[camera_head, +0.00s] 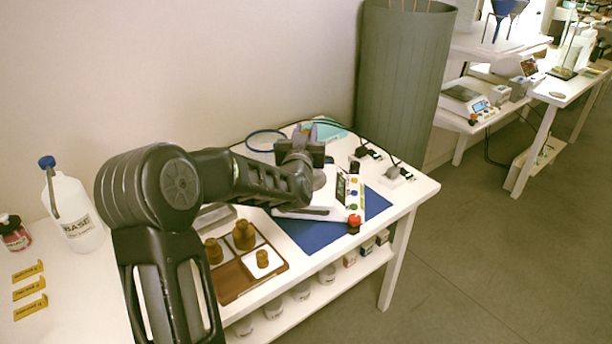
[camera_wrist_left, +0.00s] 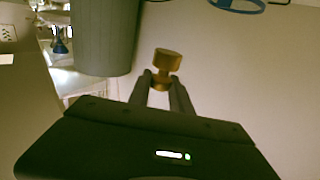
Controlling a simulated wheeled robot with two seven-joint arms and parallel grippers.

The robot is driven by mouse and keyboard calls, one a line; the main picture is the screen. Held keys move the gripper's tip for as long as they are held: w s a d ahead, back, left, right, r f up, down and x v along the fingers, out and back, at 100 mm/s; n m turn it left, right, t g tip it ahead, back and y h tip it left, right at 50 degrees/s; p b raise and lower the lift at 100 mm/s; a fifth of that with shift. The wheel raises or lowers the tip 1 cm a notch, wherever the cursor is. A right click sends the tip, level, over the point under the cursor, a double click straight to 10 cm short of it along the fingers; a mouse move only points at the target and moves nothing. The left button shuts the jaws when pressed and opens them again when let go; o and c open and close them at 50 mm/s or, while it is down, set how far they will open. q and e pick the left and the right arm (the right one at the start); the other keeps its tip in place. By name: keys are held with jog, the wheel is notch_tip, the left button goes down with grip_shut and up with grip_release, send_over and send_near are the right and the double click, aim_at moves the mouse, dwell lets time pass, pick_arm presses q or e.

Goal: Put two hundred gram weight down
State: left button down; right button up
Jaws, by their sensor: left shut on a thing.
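My left gripper (camera_head: 301,146) is above the back of the white scale (camera_head: 318,212) in the head view. In the left wrist view, my left gripper (camera_wrist_left: 160,82) is shut on a brass weight (camera_wrist_left: 167,60), with its knobbed shape between the fingertips. I cannot read its mass. The held weight cannot be made out in the head view. My arm hides part of the tray. My right gripper is not in view.
The scale stands on a blue mat (camera_head: 301,232), with a red knob (camera_head: 354,220) at its front corner. A BASE bottle (camera_head: 72,212) and yellow labels are at left. A green bin (camera_head: 402,85) stands behind the table. Cables run along the table's back.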

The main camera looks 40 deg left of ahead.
pick_arm(q)
notch_tip(320, 180, down, 6)
jog(key=shift+r, duration=0.1)
jog(key=shift+f, duration=2)
jog(key=shift+f, duration=0.15)
jog(key=c, duration=1.2)
grip_release()
jog(key=shift+o, duration=0.2)
